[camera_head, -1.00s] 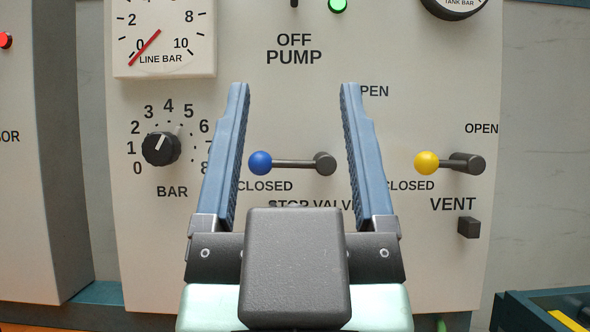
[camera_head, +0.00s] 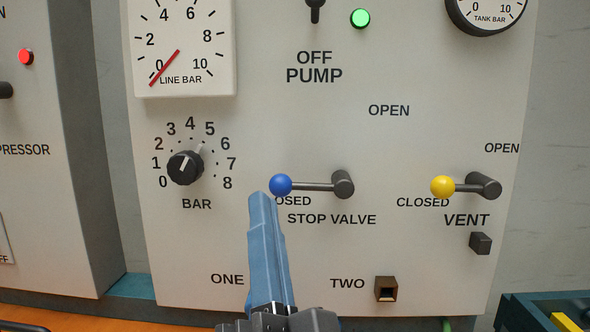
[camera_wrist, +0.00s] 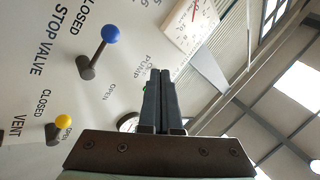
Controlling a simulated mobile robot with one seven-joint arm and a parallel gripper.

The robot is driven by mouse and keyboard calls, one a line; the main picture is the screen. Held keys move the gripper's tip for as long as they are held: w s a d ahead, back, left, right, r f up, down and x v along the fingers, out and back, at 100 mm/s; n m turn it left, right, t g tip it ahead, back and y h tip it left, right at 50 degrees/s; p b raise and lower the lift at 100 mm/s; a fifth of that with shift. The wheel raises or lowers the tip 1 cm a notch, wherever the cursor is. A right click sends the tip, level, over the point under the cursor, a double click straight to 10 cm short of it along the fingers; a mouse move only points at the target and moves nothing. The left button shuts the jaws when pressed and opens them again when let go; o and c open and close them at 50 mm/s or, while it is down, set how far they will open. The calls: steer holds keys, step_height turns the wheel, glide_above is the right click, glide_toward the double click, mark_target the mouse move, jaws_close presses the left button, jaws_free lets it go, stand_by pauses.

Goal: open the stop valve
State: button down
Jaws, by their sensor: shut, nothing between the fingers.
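The stop valve is a lever on the upright panel, with a blue ball (camera_head: 280,185) at its left end and a dark pivot (camera_head: 343,184) at its right. The lever lies level, with the ball by the partly covered CLOSED label; OPEN is printed above and to the right of the pivot. My gripper (camera_head: 259,196) is shut and empty, its fingertips just below and left of the blue ball in the head view.
The vent lever with a yellow ball (camera_head: 442,187) is to the right, also level by its CLOSED label. A black BAR knob (camera_head: 185,168) is to the left. The line gauge (camera_head: 180,50) reads near 0. A small dark square socket (camera_head: 386,289) sits below.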

steer(key=d+f+m+g+h+p, duration=0.1)
steer(key=f+m+p, duration=0.4)
steer(key=m, duration=0.7)
steer(key=s+d+f+m+g+h+p, duration=0.1)
steer(key=f+m+p, duration=0.4)
steer(key=m, duration=0.6)
steer(key=shift+s+d+m+g+h+p, duration=0.15)
steer(key=shift+d+m+g+h+p, duration=0.25)
steer(key=shift+d+g+h+p, duration=0.65)
steer(key=shift+a+t, duration=0.35)
steer(key=shift+a, duration=0.1)
steer(key=p, duration=0.5)
glide_toward(311, 184)
steer(key=w+a+f, duration=0.3)
steer(key=w+f, duration=0.1)
steer(key=w, duration=0.1)
steer(key=shift+w+a+r+p, duration=0.15)
steer(key=shift+w+r+p, duration=0.05)
steer(key=shift+r+p, duration=0.35)
steer(key=shift+w+a+r+p, duration=0.1)
steer(key=shift+w+r+p, duration=0.1)
steer(key=shift+r+p, duration=0.35)
steer(key=shift+w+a+r+p, duration=0.15)
steer(key=shift+w+r+p, duration=0.05)
steer(key=shift+r+p, duration=0.35)
